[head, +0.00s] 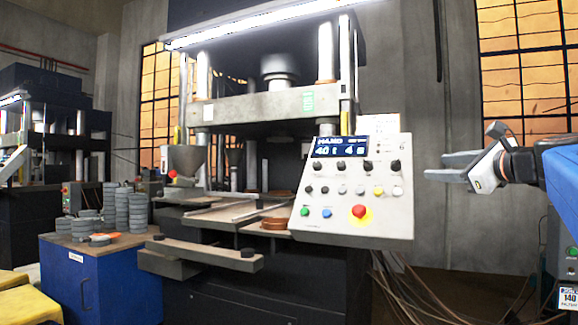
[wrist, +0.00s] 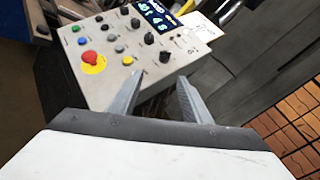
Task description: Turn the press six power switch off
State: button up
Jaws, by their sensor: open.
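The press's sloped control panel (head: 335,228) carries a lit display, a row of black knobs, small coloured buttons and a red emergency button (head: 359,211) on a yellow disc. A black knob (head: 395,166) stands at the right end of the upper row; in the wrist view this knob (wrist: 164,56) lies just beyond my fingertips. The labels are too small to read, so I cannot tell for sure which control is the power switch. My gripper (head: 434,168) is open and empty, to the right of the panel and apart from it; its two fingers (wrist: 161,76) also show in the wrist view.
The press (head: 265,106) stands behind and left of the panel. A blue cabinet (head: 95,275) with stacks of grey discs (head: 131,212) stands at the left. Loose cables (head: 400,290) hang below the panel. The space between my gripper and the panel's right edge looks clear.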

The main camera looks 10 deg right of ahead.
aim_at(397, 164)
jog(key=w, duration=1.1)
jog(key=w+r, duration=0.1)
jog(key=w, duration=0.5)
jog(key=shift+w+a, duration=0.15)
jog(key=shift+a, duration=0.25)
jog(key=c, duration=1)
